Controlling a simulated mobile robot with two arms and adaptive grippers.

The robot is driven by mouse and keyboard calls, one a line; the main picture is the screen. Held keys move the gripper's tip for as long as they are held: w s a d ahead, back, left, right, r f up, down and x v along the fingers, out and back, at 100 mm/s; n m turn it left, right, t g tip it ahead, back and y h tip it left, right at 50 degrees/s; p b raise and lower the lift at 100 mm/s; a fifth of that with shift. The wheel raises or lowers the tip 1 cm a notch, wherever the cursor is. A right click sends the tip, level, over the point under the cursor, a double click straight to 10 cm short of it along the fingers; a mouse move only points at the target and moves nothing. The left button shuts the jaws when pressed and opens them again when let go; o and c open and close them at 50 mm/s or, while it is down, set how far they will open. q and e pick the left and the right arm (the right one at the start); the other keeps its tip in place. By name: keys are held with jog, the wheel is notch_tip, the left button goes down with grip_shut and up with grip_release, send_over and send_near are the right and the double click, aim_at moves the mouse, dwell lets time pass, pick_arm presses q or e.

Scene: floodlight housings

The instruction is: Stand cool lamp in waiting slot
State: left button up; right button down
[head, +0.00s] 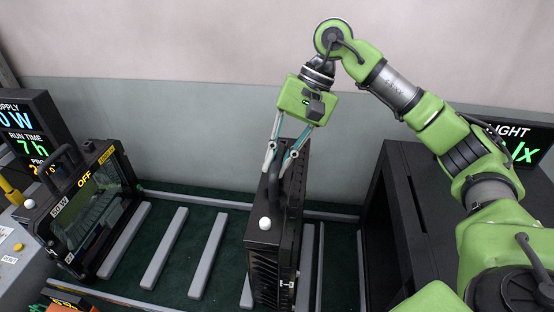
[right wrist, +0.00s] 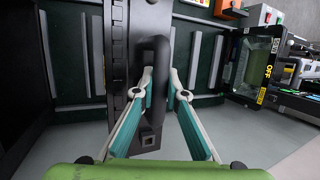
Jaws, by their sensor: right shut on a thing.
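A black floodlight housing (head: 262,238) with a ribbed side and a white knob on top hangs or stands upright in the middle of the head view, seen nearly edge-on. My right gripper (head: 279,158) is above it, shut on its dark curved handle. In the right wrist view the gripper (right wrist: 161,78) has its fingers on both sides of the handle (right wrist: 157,52). The housing's front is turned away, so I cannot read its label. I cannot tell whether its lower edge touches the floor of the slotted bay. My left gripper is not in view.
Grey divider bars (head: 165,248) form slots on a dark green base (head: 185,266). Another lamp (head: 92,215), marked OFF and 50 W, stands at the left. A display (head: 28,130) is behind it. A black cabinet (head: 402,200) borders the right. Slots between the lamps are empty.

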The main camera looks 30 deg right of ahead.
aim_at(279, 181)
jog(key=shift+s+r+b, duration=0.1)
jog(key=shift+r+b, duration=0.2)
dwell(0.9)
jog(key=shift+d+f+b, duration=0.1)
jog(key=shift+f+b, duration=0.45)
jog(key=shift+b, duration=0.35)
dwell(1.6)
jog(key=shift+s+d+f+b, duration=0.1)
jog(key=shift+f+b, duration=2.2)
jog(key=shift+f, duration=0.05)
dwell(2.0)
